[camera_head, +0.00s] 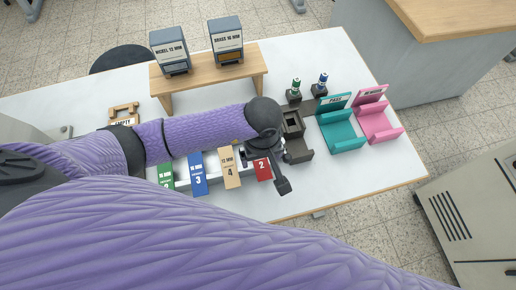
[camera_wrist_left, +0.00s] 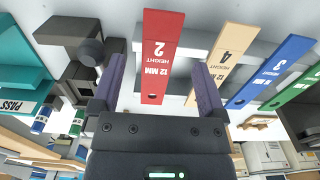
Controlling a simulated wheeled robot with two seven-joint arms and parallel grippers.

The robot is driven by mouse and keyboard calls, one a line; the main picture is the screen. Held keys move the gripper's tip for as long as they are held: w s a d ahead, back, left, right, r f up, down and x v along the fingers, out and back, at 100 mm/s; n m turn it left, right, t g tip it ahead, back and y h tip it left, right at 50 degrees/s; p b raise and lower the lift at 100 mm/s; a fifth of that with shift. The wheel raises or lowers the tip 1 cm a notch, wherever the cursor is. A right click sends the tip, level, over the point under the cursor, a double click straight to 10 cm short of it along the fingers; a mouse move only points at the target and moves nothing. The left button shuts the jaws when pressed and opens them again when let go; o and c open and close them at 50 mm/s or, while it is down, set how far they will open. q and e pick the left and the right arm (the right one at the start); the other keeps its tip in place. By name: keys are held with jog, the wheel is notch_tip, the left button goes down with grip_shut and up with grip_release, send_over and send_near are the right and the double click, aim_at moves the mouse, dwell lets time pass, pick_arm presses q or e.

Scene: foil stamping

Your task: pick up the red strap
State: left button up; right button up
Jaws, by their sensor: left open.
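The red strap (camera_head: 263,169), marked 2 and 12 MM, stands at the right end of a row of straps on the white table. In the head view my left gripper (camera_head: 268,168) is over it and hides part of it. In the left wrist view the red strap (camera_wrist_left: 162,50) lies between the two spread fingers of my left gripper (camera_wrist_left: 159,65). White gaps show between strap and fingers, so the gripper is open and empty. My right gripper is not in view.
Tan (camera_head: 229,168), blue (camera_head: 198,174) and green (camera_head: 166,177) straps stand left of the red one. A dark fixture (camera_head: 296,150) is close on the right, then teal (camera_head: 340,130) and pink (camera_head: 378,122) holders. A wooden shelf (camera_head: 205,77) stands behind.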

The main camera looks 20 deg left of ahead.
aim_at(261, 165)
pick_arm(q)
jog(key=shift+f, duration=1.15)
jog(key=shift+f, duration=0.1)
grip_shut()
jog(key=shift+r, duration=0.45)
notch_tip(261, 165, up, 9)
jog(key=p, duration=0.1)
jog(key=shift+r+p, duration=0.2)
jog(key=shift+p, duration=0.2)
jog(key=shift+r, duration=0.1)
notch_tip(261, 165, up, 3)
jog(key=shift+f+p, duration=0.1)
jog(key=shift+p, duration=1.05)
